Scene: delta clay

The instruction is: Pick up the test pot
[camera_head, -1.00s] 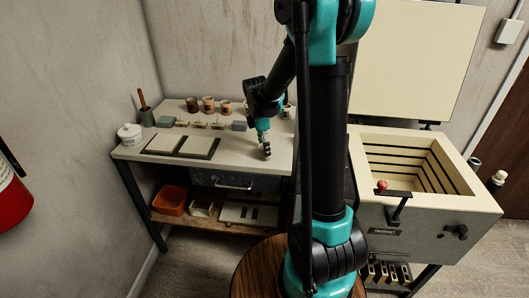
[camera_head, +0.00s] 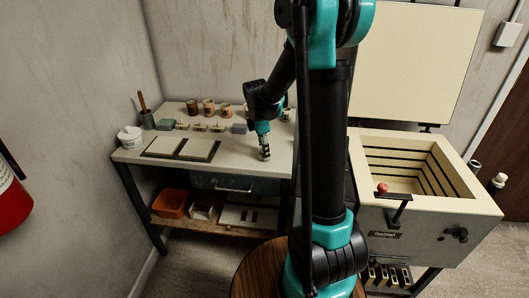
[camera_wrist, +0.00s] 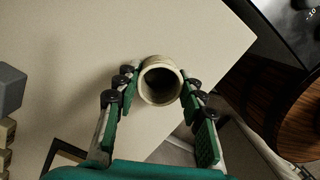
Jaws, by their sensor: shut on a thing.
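The test pot, a small pale cream round pot with an open mouth and dark inside (camera_wrist: 160,82), is between the two fingers of my gripper (camera_wrist: 161,88) in the wrist view. The green-backed fingers with black tips press on its left and right sides, so my gripper is shut on it. In the head view my gripper (camera_head: 264,152) points down over the right part of the pale worktable (camera_head: 238,160). The pot is barely visible there. I cannot tell whether its base touches the tabletop.
Two dark-edged tiles (camera_head: 198,150) lie left of my gripper. Small blocks, brown cups (camera_head: 208,107) and a white lidded jar (camera_head: 130,137) stand behind and left. An open kiln (camera_head: 425,215) is to the right. In the wrist view the table edge and a wooden round top (camera_wrist: 297,115) are right.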

